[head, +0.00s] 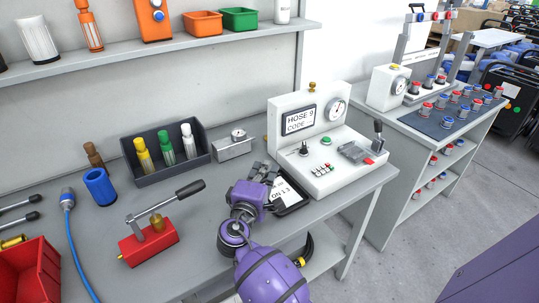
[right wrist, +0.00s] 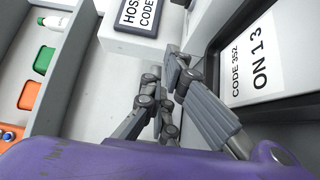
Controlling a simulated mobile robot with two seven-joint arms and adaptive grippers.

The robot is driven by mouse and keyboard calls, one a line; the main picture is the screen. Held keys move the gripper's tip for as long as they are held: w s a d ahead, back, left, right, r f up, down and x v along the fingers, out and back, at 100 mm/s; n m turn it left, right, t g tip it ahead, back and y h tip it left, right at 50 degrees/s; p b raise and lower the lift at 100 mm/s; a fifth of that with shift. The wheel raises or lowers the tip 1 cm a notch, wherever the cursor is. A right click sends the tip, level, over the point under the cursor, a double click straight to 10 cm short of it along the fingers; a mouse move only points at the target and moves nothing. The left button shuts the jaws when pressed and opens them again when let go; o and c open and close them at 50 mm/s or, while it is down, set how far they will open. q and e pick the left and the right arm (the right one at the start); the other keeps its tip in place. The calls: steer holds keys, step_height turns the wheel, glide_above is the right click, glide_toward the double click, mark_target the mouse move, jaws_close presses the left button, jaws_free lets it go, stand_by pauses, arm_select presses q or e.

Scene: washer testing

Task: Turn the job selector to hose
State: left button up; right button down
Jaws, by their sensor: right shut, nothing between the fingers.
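A white test machine (head: 285,128) stands at the right end of the bench. Its display (head: 299,119) reads "HOSE 9" and "CODE"; part of the display (right wrist: 138,14) also shows in the right wrist view. A small dark knob or toggle (head: 304,149) sits on the panel below the display; I cannot read which way it points or any label. My right gripper (head: 266,169) is shut and empty, left of the machine and apart from the knob. Its fingers show in the right wrist view (right wrist: 174,72). My left gripper is not in view.
A black-framed tablet (head: 290,194) reading "ON 13" lies in front of the machine, close beside my right gripper. A small gauge box (head: 235,146) and a dark bottle tray (head: 172,174) are to the left. A red lever press (head: 148,240) stands nearer the front.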

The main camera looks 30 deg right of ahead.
mark_target(293, 161)
steer(key=x, duration=0.9)
steer(key=shift+s+d+f+p, duration=0.15)
steer(key=shift+s+f+p, duration=0.05)
steer(key=shift+p, duration=0.15)
steer(key=d, duration=0.1)
steer(key=d+p, duration=0.1)
steer(key=d, duration=0.1)
steer(key=shift+s+d, duration=0.1)
steer(key=shift+s, duration=0.25)
steer(key=shift+s+d, duration=0.25)
steer(key=shift+d, duration=0.15)
steer(key=shift+f, duration=0.15)
steer(key=shift+s+d+n+t+y+p, duration=0.5)
steer(key=shift+s+n+t+y, duration=0.15)
steer(key=shift+y, duration=0.15)
steer(key=shift+s, duration=0.35)
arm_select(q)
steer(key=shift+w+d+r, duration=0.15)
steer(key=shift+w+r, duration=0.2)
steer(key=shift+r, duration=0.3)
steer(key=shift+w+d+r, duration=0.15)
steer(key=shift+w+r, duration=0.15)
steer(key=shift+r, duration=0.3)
